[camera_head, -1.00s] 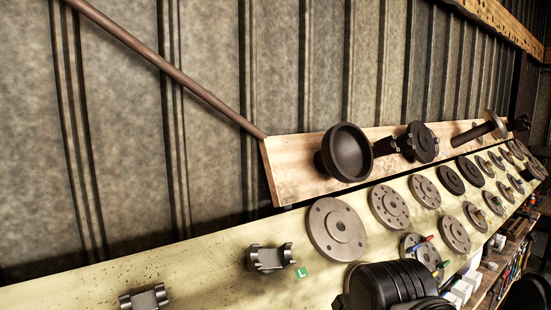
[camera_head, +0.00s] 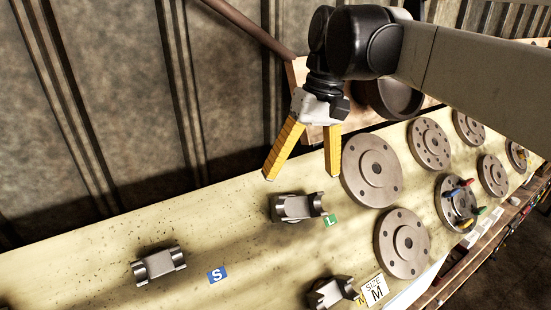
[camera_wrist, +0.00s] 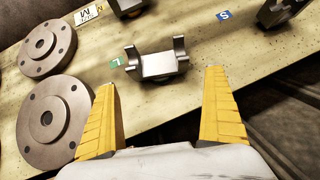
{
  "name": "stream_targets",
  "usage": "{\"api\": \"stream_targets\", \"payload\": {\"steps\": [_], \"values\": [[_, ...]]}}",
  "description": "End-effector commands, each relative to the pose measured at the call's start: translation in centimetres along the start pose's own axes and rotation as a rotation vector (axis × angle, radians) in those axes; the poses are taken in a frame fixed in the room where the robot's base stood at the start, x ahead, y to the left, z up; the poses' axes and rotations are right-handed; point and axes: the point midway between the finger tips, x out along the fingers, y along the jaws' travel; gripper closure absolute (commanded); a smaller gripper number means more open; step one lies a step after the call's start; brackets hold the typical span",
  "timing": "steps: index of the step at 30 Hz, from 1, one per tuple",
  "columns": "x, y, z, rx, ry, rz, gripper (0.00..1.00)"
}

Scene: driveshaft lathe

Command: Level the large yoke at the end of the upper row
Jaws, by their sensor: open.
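The large yoke (camera_head: 297,207) is a grey metal piece with two curved ears. It lies on the pale bench beside a green L tag (camera_head: 331,220), at the right end of the upper yokes and left of the flanges. It also shows in the wrist view (camera_wrist: 157,62), ahead of the fingers and a little left of the middle of the gap. My gripper (camera_head: 302,178) has yellow fingers, spread wide and empty. It hangs above and behind the yoke in the head view, apart from it. Whether the yoke sits tilted is hard to tell.
Another yoke (camera_head: 159,264) lies by a blue S tag (camera_head: 217,274). A third yoke (camera_head: 330,292) is by the SIZE M card (camera_head: 374,290). Flanges (camera_head: 372,170) crowd the right side. A wooden shelf (camera_head: 298,78) and corrugated wall stand behind.

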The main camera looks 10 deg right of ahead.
Motion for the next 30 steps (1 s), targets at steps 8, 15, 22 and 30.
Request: {"api": "stream_targets", "payload": {"steps": [8, 15, 22, 30], "values": [[4.8, 0.0, 0.0, -0.001, 0.001, 0.0, 0.0], [6.5, 0.0, 0.0, 0.0, 0.001, 0.0, 0.0], [6.6, 0.0, 0.0, 0.0, 0.001, 0.0, 0.0], [6.6, 0.0, 0.0, 0.0, 0.002, 0.0, 0.53]]}}
